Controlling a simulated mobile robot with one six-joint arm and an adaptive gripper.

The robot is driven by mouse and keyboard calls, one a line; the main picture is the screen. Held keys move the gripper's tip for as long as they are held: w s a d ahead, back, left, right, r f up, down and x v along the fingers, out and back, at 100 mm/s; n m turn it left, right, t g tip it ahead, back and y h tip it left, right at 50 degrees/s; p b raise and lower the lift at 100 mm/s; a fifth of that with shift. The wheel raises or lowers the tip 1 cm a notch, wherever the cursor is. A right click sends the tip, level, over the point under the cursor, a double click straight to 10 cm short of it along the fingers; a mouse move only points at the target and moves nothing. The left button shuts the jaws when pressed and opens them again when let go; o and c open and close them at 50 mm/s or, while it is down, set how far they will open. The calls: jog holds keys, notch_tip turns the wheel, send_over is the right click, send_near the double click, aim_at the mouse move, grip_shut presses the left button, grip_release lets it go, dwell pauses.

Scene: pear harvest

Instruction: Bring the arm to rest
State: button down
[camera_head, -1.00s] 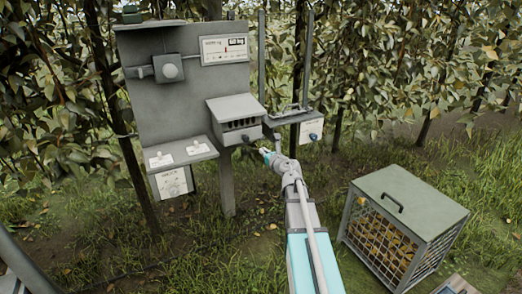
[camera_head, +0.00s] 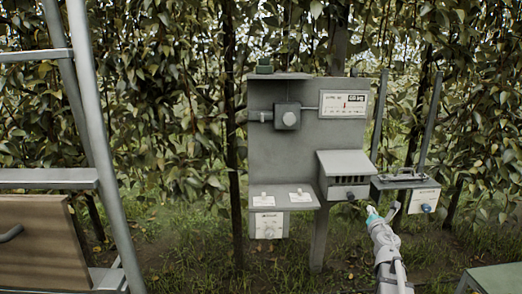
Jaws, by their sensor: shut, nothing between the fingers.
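My arm reaches up from the bottom edge, right of centre. My gripper (camera_head: 372,214) is at its far end, small and partly blurred, with a teal tip. It is shut and holds nothing that I can see. In the picture it lies just below and right of the slotted grey box (camera_head: 347,168) on the grey panel (camera_head: 280,150). I cannot tell how far it is from the box; a gap shows between them.
A label with a gauge (camera_head: 343,104) is on the panel. A small shelf (camera_head: 283,195) juts out below. A grey tray unit (camera_head: 399,181) stands to the right. A metal ladder (camera_head: 48,180) and a brown board (camera_head: 40,245) fill the left. A green lid (camera_head: 495,279) shows bottom right. Leafy trees stand behind.

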jog(key=s+a+f+m+g, duration=0.8)
jog(key=s+f+m, duration=0.15)
jog(key=m, duration=0.45)
jog(key=s+a+f+m+g, duration=0.8)
jog(key=s+m, duration=0.3)
jog(key=m, duration=0.3)
jog(key=s+a+m+g+y+p, duration=0.1)
jog(key=s+a+m+g+y, duration=0.15)
jog(key=s+a, duration=0.4)
notch_tip(320, 180, up, 13)
jog(key=w+p, duration=0.1)
jog(key=p, duration=1.2)
jog(key=shift+a+n+t, duration=0.25)
jog(key=shift+n+t, duration=0.1)
jog(key=shift+r, duration=0.1)
